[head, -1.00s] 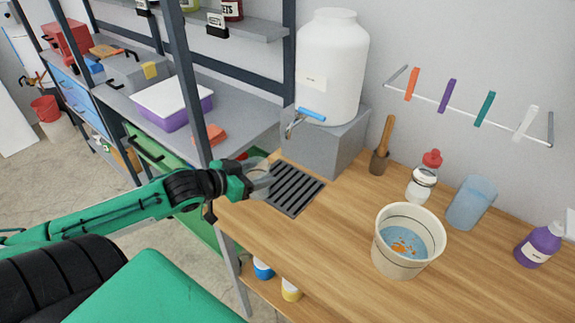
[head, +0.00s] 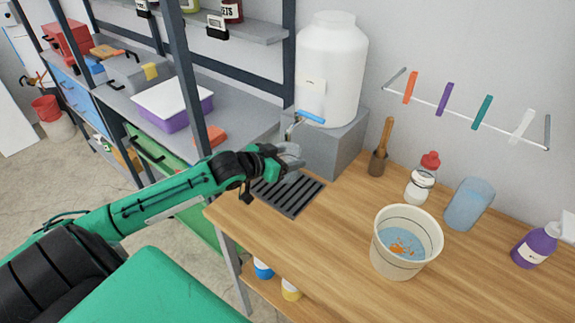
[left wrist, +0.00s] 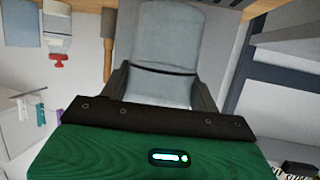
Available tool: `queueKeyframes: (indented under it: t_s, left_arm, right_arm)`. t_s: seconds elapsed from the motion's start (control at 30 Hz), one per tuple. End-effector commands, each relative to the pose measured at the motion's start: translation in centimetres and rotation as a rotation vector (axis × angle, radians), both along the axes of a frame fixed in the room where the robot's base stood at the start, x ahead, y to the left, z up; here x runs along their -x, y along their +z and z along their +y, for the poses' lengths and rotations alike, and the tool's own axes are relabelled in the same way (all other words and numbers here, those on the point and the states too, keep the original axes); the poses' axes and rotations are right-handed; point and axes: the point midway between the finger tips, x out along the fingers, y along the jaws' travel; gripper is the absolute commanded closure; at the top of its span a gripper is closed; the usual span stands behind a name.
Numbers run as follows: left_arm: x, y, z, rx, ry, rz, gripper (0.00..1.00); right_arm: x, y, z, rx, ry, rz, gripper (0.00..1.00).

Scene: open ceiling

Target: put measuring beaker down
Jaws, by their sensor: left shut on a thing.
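My left gripper (head: 290,155) is shut on the measuring beaker. The beaker (left wrist: 168,38) is a pale grey, see-through vessel between the two dark fingers in the left wrist view. In the head view only a small grey part of it shows at the fingertips, and the gripper hides the rest. The gripper is above the back of the dark slotted drain grate (head: 288,198), in front of the grey block and close below the tap of the white dispenser (head: 330,60). My right gripper is out of view.
A shelf post (head: 191,100) stands left. The bench's front middle is clear.

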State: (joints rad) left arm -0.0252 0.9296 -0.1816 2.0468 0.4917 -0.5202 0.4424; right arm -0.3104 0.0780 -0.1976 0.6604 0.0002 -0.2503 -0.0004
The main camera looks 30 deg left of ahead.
Motion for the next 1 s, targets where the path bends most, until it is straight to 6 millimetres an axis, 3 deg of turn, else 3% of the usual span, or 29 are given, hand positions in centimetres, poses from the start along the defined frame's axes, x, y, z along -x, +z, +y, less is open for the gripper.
queueKeyframes:
  t_s: [0.2, 0.37, 0.5, 0.7, 0.73, 0.8, 0.83, 1.0]
  left_arm:
    - [-0.2, -1.3, 0.0, -0.001, 0.001, 0.003, 0.63]
    - [-0.1, -3.3, -0.1, -0.001, 0.0, 0.002, 0.63]
    - [-0.1, -3.5, -0.1, -0.002, -0.001, 0.0, 0.63]
    - [-0.1, -3.8, -0.1, -0.001, -0.001, 0.001, 0.63]
    - [-0.1, -3.8, -0.1, -0.001, -0.002, 0.0, 0.34]
    - [-0.1, -3.7, -0.1, -0.001, -0.002, 0.0, 0.2]
    - [-0.1, -3.7, -0.1, -0.001, -0.002, 0.0, 0.16]
    - [-0.1, -3.7, -0.1, -0.001, -0.001, 0.0, 0.16]
  right_arm:
    - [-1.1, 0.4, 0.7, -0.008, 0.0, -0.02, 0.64]
    - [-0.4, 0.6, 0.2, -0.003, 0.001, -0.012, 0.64]
    - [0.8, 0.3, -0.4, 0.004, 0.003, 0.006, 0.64]
    - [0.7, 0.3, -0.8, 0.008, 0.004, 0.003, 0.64]
    - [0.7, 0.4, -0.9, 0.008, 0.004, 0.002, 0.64]
    - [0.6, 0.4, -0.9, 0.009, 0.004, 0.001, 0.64]
    - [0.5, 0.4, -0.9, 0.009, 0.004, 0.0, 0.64]
    - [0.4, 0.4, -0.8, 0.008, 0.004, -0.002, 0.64]
